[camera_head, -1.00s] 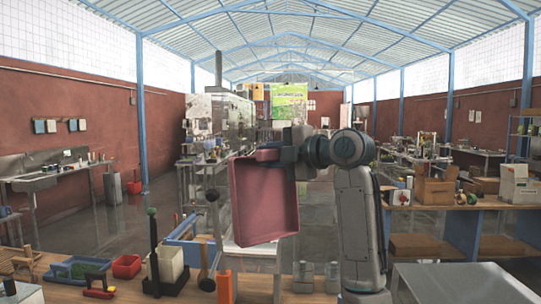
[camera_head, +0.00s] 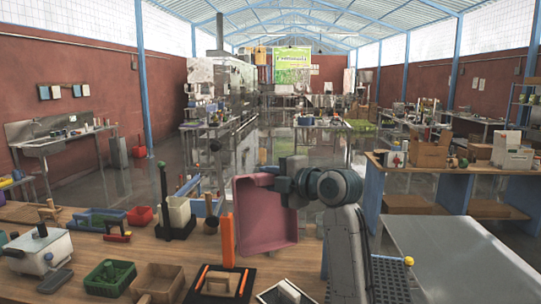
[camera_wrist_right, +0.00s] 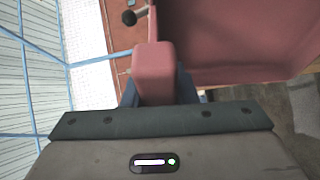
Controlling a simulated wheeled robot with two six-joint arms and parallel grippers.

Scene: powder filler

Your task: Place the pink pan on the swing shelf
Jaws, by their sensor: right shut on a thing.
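The pink pan (camera_head: 265,222) is a square, shallow pan. It hangs tilted nearly upright in the middle of the head view, above the far edge of the wooden table. My right gripper (camera_head: 280,184) is shut on the pan near its upper right. In the right wrist view the pan (camera_wrist_right: 235,45) fills the upper right, and its stubby pink handle (camera_wrist_right: 154,72) sits at the gripper (camera_wrist_right: 156,100). My left gripper is not in view. I cannot make out the swing shelf with certainty.
The wooden table (camera_head: 150,256) in front carries a green basket (camera_head: 110,278), a wooden box (camera_head: 158,284), a white box-like device (camera_head: 40,250) and an upright orange post (camera_head: 228,240). A grey metal table (camera_head: 455,255) at right has a clear top.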

